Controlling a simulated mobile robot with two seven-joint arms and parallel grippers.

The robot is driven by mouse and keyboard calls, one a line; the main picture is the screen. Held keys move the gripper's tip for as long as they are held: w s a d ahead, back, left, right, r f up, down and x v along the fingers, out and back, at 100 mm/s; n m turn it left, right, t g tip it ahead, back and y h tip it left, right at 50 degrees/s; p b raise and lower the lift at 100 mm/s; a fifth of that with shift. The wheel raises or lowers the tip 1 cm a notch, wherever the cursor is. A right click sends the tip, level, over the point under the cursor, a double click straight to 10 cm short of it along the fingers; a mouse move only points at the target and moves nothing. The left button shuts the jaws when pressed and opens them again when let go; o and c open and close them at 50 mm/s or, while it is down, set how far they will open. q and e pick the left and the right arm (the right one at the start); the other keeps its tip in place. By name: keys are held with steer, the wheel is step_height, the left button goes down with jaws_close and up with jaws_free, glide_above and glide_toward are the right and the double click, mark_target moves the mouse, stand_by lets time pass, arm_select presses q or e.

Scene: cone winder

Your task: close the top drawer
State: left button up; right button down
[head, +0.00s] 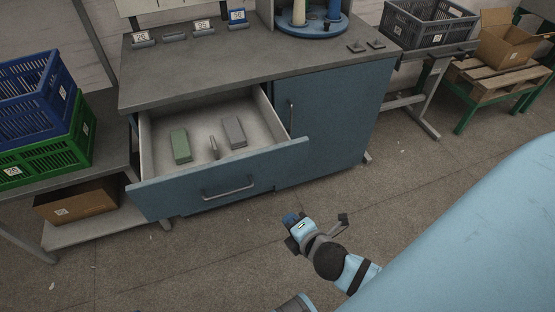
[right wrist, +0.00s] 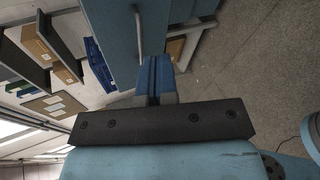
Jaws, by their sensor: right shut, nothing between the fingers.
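The top drawer (head: 160,195) of the blue cabinet is pulled well out in the head view. Its blue front carries a grey bar handle (head: 229,188). A green block (head: 180,146), a grey block (head: 234,132) and a small upright grey piece (head: 213,147) are inside. My right gripper (head: 290,218) is in front of the drawer, right of the handle and apart from it in the picture. Its blue fingers are together and empty, as the right wrist view (right wrist: 154,68) also shows, with blue panels beyond.
The grey worktop (head: 210,63) is above the drawer, and a closed cabinet door (head: 320,120) is at its right. Blue and green crates (head: 45,150) stand on a side table at left, with a cardboard box (head: 77,200) below. The floor in front is clear.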

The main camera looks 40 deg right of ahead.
step_height(320, 180, down, 5)
steer(key=w+d+n+t+h+b, duration=0.2)
steer(key=d+n+b, duration=0.1)
steer(key=n+b, duration=0.5)
steer(key=n+t+h+b, duration=0.2)
steer(key=n+b, duration=0.4)
glide_toward(275, 170)
steer(key=x, duration=0.6)
steer(key=shift+w+d+f, duration=0.2)
steer(key=shift+w, duration=0.1)
steer(key=shift+w+d, duration=0.1)
steer(key=shift+w, duration=0.3)
arm_select(q)
steer(key=d+f+t+h, duration=0.1)
steer(key=w+d+f+t+h, duration=0.1)
steer(key=d+t, duration=0.1)
steer(key=shift+d+h, duration=0.25)
steer(key=shift+h, duration=0.15)
arm_select(e)
steer(key=shift+y, duration=0.3)
steer(key=shift+w, duration=0.1)
